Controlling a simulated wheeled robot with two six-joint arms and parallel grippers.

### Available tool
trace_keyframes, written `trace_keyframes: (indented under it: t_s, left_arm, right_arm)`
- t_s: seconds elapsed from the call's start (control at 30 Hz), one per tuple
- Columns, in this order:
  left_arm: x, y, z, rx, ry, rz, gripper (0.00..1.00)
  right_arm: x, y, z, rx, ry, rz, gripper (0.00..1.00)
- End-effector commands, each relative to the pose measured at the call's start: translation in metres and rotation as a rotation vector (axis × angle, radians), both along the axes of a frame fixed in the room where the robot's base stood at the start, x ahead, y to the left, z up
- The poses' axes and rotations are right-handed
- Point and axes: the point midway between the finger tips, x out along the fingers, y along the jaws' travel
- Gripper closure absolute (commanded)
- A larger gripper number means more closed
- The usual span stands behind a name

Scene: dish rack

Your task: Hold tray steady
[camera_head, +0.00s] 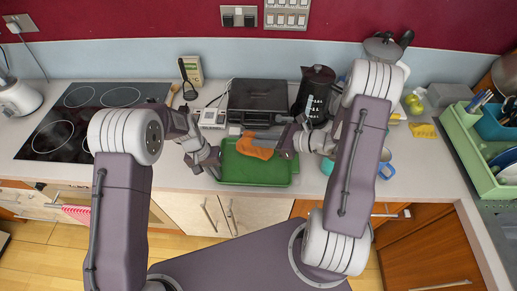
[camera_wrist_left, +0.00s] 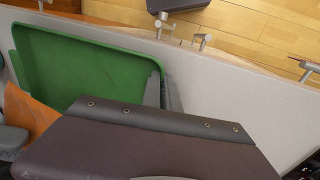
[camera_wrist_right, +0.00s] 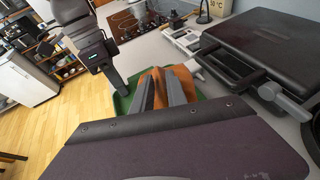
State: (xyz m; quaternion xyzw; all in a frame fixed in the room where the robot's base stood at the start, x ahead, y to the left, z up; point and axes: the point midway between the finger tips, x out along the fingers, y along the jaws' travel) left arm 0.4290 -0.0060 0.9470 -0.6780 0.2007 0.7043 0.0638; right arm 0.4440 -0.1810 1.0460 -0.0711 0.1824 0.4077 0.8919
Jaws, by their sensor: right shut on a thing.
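A green tray (camera_head: 240,177) lies on the counter near its front edge; it also shows in the left wrist view (camera_wrist_left: 90,62) and partly in the right wrist view (camera_wrist_right: 122,105). An orange cloth-like thing (camera_head: 252,149) lies over its back part (camera_wrist_left: 28,112). My left gripper (camera_head: 216,172) is at the tray's left edge, its fingers close against the rim; a dark plate of my arm hides most of them in the left wrist view. My right gripper (camera_wrist_right: 162,92) comes from the right and is shut on the orange thing (camera_wrist_right: 187,82) above the tray.
A black grill-like appliance (camera_head: 257,100) stands behind the tray, with a dark kettle (camera_head: 315,90) to its right. A black hob (camera_head: 80,125) is at the left. The counter's front edge is close.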

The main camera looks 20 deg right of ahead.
Motion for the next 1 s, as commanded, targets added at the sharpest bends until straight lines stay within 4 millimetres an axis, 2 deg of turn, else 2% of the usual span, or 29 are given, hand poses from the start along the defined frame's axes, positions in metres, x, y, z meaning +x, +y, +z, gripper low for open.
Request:
trace_keyframes:
  t_s: [0.07, 0.2, 0.3, 0.53, 0.8, 1.0]
  left_arm:
    - [0.0, 0.0, 0.0, 0.0, 0.0, 0.0, 1.0]
    - [0.0, 0.0, 0.0, 0.0, 0.0, 0.0, 1.0]
    - [0.0, 0.0, 0.0, 0.0, 0.0, 0.0, 1.0]
    - [0.0, 0.0, 0.0, 0.0, 0.0, 0.0, 1.0]
    - [0.0, 0.0, 0.0, 0.0, 0.0, 0.0, 1.0]
    - [0.0, 0.0, 0.0, 0.0, 0.0, 0.0, 1.0]
  right_arm:
    - [-0.001, 0.003, 0.0, 0.002, 0.001, 0.001, 1.0]
    - [-0.013, 0.033, -0.006, 0.007, 0.001, 0.005, 1.0]
    - [-0.019, 0.045, -0.009, 0.001, 0.0, 0.002, 1.0]
    - [-0.019, 0.046, -0.016, 0.0, -0.001, 0.0, 1.0]
    - [-0.019, 0.046, -0.05, -0.001, -0.001, -0.001, 1.0]
    - [-0.019, 0.046, -0.066, -0.001, -0.003, 0.0, 1.0]
